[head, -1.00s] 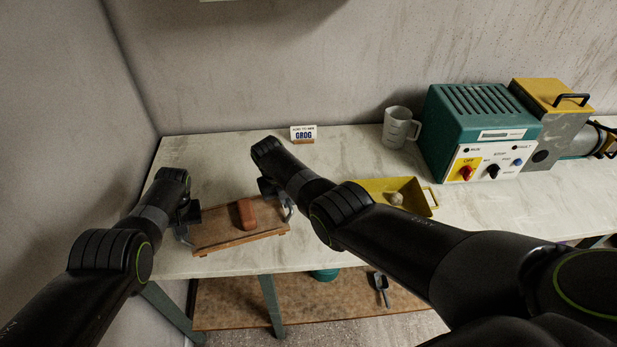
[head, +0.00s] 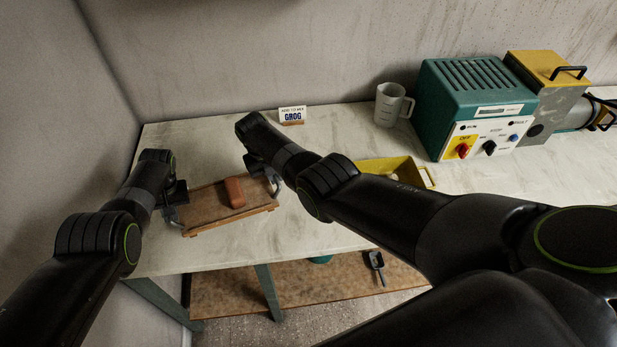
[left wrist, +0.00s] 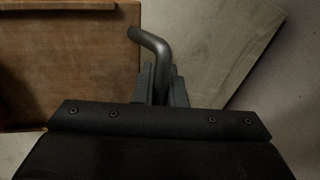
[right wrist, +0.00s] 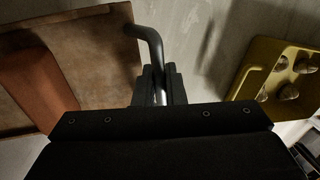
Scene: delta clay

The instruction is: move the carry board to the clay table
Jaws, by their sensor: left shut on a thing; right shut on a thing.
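The carry board (head: 209,212) is a brown wooden board with a metal handle at each end, in the head view at the left part of the marble-topped table. A reddish clay block (head: 234,191) lies on it. My left gripper (head: 172,214) is shut on the board's left handle, which shows in the left wrist view (left wrist: 153,45). My right gripper (head: 275,186) is shut on the right handle, which shows in the right wrist view (right wrist: 150,42). The board looks slightly tilted in the picture; I cannot tell how far above the tabletop it is.
A yellow tray (head: 428,177) with pale lumps stands right of my right arm; the lumps show in the right wrist view (right wrist: 288,90). A grey jug (head: 391,105), a teal control box (head: 470,85) and a small GROG sign (head: 292,115) stand at the back. A scoop (head: 377,266) lies below, on a lower shelf.

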